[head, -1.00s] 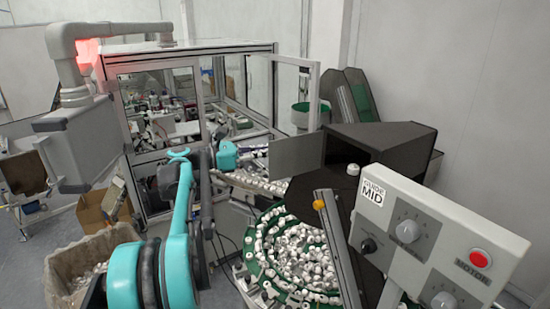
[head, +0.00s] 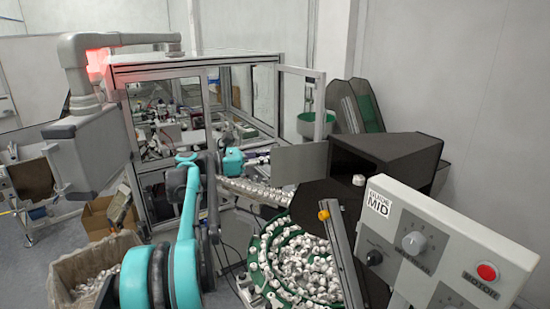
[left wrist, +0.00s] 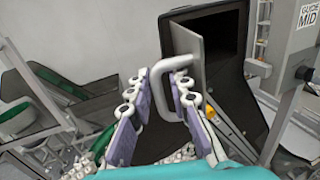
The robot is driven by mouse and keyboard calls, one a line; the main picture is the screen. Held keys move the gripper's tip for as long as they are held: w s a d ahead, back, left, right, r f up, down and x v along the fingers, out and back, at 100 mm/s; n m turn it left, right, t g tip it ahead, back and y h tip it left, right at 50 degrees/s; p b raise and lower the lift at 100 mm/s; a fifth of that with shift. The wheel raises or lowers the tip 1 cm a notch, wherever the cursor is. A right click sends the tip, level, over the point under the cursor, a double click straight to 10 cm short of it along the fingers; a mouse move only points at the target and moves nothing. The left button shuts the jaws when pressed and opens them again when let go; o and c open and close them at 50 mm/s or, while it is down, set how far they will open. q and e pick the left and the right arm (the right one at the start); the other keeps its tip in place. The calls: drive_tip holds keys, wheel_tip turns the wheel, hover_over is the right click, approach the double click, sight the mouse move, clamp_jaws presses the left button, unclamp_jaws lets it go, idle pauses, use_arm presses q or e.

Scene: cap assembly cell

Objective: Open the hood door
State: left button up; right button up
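The hood door is a flat grey panel (head: 300,163) beside the black hood (head: 385,150). In the left wrist view the panel (left wrist: 188,38) stands nearly edge-on, swung out from the hood's dark opening. Its pale loop handle (left wrist: 161,92) sticks out toward the left. My left gripper (left wrist: 160,80) is open, its two purple-padded fingers on either side of the handle; contact is unclear. In the head view my left arm reaches toward the panel, and its gripper (head: 255,158) is small and hard to make out. My right gripper is not in view.
Below the hood, a green round feeder (head: 290,262) is full of white caps. A control box (head: 440,235) with knobs and a red button stands at the right. A glass-walled machine frame (head: 190,60) is behind my left arm. A lined bin (head: 75,270) is at left.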

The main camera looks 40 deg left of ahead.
use_arm(q)
drive_tip(key=v, duration=1.2)
idle(0.3)
drive_tip(key=shift+d, duration=0.1)
